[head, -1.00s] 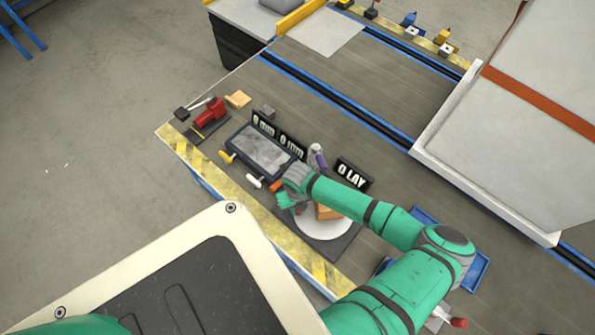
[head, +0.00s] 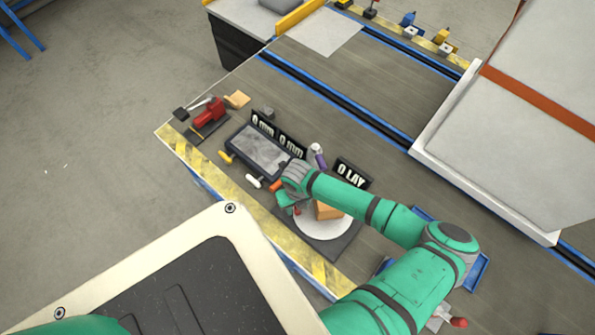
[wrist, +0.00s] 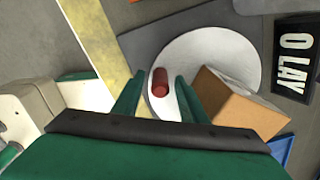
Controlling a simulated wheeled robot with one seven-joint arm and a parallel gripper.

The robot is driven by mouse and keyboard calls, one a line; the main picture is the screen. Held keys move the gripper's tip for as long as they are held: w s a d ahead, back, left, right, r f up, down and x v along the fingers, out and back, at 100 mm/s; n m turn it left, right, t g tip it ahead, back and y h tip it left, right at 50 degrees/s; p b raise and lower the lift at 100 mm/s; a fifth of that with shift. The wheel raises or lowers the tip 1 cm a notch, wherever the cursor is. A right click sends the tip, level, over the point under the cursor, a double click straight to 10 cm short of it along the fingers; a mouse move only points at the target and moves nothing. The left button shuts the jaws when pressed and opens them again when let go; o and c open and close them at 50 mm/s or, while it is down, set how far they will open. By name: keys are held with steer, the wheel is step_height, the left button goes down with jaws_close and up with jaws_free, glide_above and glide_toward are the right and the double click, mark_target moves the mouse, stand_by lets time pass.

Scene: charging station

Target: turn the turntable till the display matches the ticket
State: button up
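The turntable (head: 325,230) is a white disc on a dark base near the table's front edge. It also shows in the wrist view (wrist: 215,55). A red upright peg (wrist: 160,83) stands on the disc near its rim, with a brown box (wrist: 237,105) to its right. A black display (head: 351,172) behind the disc reads "0 LAY"; it also shows in the wrist view (wrist: 296,58). My gripper (wrist: 160,76) is open, with its green fingers on either side of the red peg; contact cannot be told. No ticket can be made out for certain.
Left of the turntable lie a grey-topped tray (head: 262,150), two displays reading "0 mm" (head: 263,124), and yellow, white and orange handles. A red tool (head: 210,113) lies farther left. A blue tray (head: 478,270) is to the right, partly behind my arm.

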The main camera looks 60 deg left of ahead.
step_height(320, 180, up, 9)
steer(key=shift+r, duration=0.2)
steer(key=shift+w, duration=0.15)
stand_by(0.4)
